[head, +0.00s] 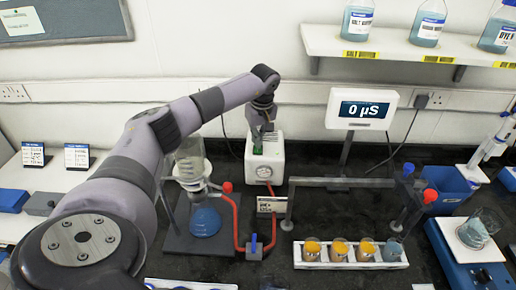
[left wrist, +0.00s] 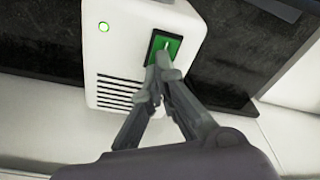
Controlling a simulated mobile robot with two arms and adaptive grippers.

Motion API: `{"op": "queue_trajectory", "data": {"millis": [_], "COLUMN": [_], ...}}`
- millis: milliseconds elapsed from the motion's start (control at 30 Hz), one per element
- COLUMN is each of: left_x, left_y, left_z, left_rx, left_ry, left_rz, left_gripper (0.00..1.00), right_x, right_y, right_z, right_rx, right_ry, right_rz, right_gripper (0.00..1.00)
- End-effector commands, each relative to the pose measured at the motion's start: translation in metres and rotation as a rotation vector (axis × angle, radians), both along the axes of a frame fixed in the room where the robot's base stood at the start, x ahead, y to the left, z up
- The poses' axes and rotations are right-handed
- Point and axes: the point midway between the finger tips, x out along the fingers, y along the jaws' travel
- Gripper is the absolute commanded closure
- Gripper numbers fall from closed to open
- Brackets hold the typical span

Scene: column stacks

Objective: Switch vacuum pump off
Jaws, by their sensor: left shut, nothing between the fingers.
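The vacuum pump (head: 265,163) is a white box with a round gauge on its front, standing on the dark bench near the back wall. In the left wrist view the pump (left wrist: 120,45) shows a green rocker switch (left wrist: 178,47), a lit green lamp (left wrist: 103,26) and vent slots. My left gripper (head: 265,128) is above the pump in the head view. In the left wrist view its shut fingertips (left wrist: 160,68) are at the lower edge of the switch and cover part of it; I cannot tell whether they touch. My right gripper is not in view.
A flask with blue liquid (head: 205,220) stands left of the pump, joined by red tubing (head: 236,215). A display (head: 362,109) reads 0 µS. A rack (head: 350,255) holds several small cups. A metal crossbar (head: 340,182) stands right of the pump.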

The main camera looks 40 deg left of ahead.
Motion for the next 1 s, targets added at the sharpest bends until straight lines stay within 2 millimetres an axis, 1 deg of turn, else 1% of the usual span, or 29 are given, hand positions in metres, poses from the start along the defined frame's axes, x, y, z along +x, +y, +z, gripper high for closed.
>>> {"op": "queue_trajectory", "data": {"millis": [333, 467, 567, 1000], "left_x": [0.000, -0.001, -0.001, 0.000], "left_y": [0.000, 0.000, -0.001, 0.000], "left_z": [-0.007, -0.005, 0.000, 0.038], "left_rx": [0.000, -0.001, 0.000, 0.000], "left_ry": [0.002, 0.004, 0.005, 0.000], "left_rz": [0.000, -0.001, 0.000, 0.000], "left_gripper": [1.00, 1.00, 1.00, 1.00], "right_x": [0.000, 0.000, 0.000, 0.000], "right_y": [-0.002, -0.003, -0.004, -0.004], "right_z": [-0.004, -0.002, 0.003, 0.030], "right_rx": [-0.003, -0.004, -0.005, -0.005], "right_ry": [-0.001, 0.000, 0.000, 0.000], "right_rz": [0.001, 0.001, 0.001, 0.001], "right_gripper": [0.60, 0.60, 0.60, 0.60]}}
